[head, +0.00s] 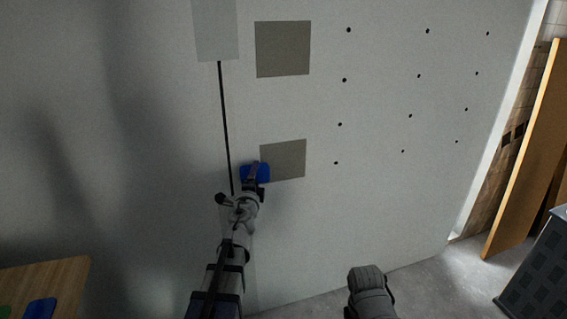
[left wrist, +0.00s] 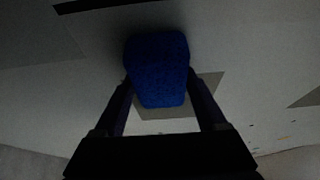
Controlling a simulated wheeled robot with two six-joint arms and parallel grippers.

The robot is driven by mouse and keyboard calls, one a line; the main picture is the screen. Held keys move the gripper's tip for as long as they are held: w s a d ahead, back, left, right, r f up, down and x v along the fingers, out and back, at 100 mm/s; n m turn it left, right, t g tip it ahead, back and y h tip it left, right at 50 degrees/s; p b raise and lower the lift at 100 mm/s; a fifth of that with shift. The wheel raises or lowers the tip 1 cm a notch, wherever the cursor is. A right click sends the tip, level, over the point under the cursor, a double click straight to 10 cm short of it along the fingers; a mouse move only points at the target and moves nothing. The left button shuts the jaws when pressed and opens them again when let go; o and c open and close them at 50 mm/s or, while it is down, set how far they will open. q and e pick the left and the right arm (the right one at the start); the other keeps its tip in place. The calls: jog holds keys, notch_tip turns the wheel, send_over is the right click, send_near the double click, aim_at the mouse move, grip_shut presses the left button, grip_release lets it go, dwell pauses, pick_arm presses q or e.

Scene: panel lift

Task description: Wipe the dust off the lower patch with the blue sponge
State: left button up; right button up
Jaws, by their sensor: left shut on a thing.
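The lower patch (head: 285,160) is a grey-brown square of dust on the pale wall. My left gripper (head: 256,172) is shut on the blue sponge (head: 248,168) at the left edge of that patch. In the left wrist view the sponge (left wrist: 158,68) sits between the two fingers of my left gripper (left wrist: 160,92), with part of the patch (left wrist: 207,85) showing behind it. I cannot tell whether the sponge touches the wall. The upper patch (head: 283,48) is a similar square higher up. My right gripper is not clearly in view.
A wooden table (head: 62,275) at the lower left bears a blue item (head: 40,308) and a green one. The wall (head: 390,200) has several dark holes at right. A brown board (head: 522,150) leans at the far right above a dark grey crate (head: 538,265). Floor shows at the lower right.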

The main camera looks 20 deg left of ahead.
aim_at(315, 161)
pick_arm(q)
jog(key=shift+w+d, duration=1.3)
jog(key=shift+d, duration=0.6)
jog(key=shift+w+d, duration=1.3)
jog(key=shift+d, duration=0.55)
jog(key=shift+w+d, duration=1.3)
jog(key=shift+d, duration=0.6)
jog(key=shift+w+d, duration=0.65)
jog(key=shift+d, duration=0.35)
jog(key=shift+w+d, duration=0.6)
jog(key=shift+d, duration=0.35)
jog(key=shift+w+d, duration=0.65)
jog(key=shift+d, duration=0.35)
jog(key=shift+s+a, duration=0.1)
jog(key=shift+s+a, duration=1.75)
jog(key=shift+a, duration=0.8)
jog(key=shift+s+a, duration=1.7)
jog(key=shift+a, duration=0.9)
jog(key=shift+s+a, duration=1.75)
jog(key=shift+a, duration=0.8)
